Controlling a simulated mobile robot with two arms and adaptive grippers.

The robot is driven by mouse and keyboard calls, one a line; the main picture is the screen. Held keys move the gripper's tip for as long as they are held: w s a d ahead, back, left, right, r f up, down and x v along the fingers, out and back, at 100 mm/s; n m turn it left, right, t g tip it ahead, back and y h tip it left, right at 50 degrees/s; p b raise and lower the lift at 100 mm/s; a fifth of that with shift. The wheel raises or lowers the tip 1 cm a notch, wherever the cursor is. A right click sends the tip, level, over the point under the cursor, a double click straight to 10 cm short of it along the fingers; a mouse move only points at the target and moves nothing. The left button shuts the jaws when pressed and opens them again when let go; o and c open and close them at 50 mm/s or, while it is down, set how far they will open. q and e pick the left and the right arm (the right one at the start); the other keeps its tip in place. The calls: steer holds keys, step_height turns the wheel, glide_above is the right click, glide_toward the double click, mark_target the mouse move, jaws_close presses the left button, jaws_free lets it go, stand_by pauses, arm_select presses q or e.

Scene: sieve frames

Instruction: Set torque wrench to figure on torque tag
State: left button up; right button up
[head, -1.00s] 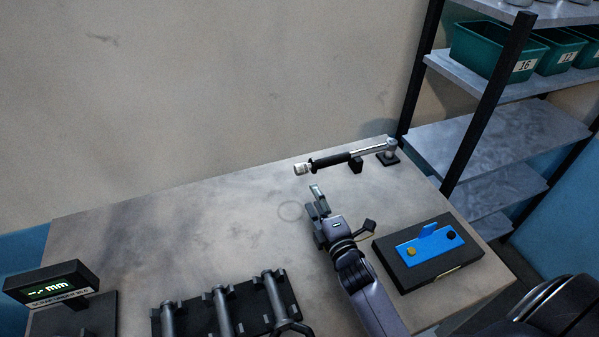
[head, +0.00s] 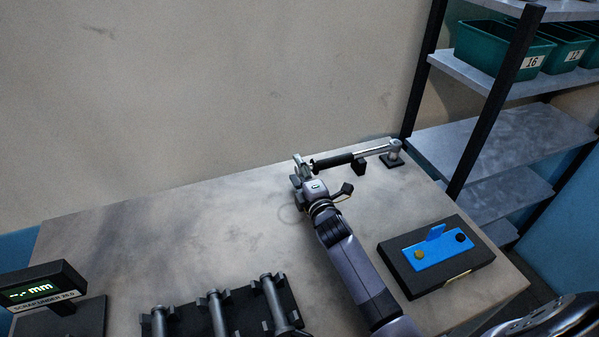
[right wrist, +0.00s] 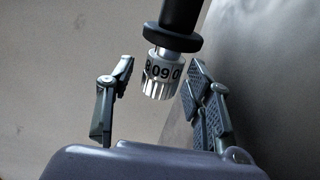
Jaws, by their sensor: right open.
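The torque wrench (head: 333,161) lies on its stand at the back of the table, its black grip to the left and its steel head to the right. In the right wrist view its black handle (right wrist: 180,18) ends in a silver setting knob (right wrist: 158,82) with a numbered ring; "09" shows, with partial figures on either side. My right gripper (head: 301,168) is at the knob end. Its fingers (right wrist: 150,100) are open, one on each side of the knob, apart from it. I cannot make out a torque tag. My left gripper is not in view.
A black block with a blue plate (head: 428,255) is at the table's right. A black rack (head: 240,318) of steel cylinders and a digital mm display (head: 45,288) are at the front left. Shelving with green bins (head: 500,48) stands at the right. The table's middle is clear.

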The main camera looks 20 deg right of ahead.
steer(key=shift+c, duration=0.4)
jaws_close()
steer(key=shift+r+p, duration=0.15)
steer(key=shift+p, duration=0.4)
steer(key=g+p, duration=0.2)
steer(key=p, duration=0.3)
steer(key=g+p, duration=0.1)
steer(key=p, duration=0.4)
steer(key=g+p, duration=0.2)
steer(key=p, duration=0.3)
steer(key=shift+d+r+g, duration=0.1)
steer(key=shift+r+g, duration=0.15)
steer(key=shift+g, duration=0.05)
steer(key=shift+f+g+p, duration=0.3)
steer(key=shift+g+p, duration=0.4)
steer(key=shift+p, duration=0.2)
steer(key=shift+f, duration=0.1)
steer(key=shift+o, duration=0.4)
jaws_free()
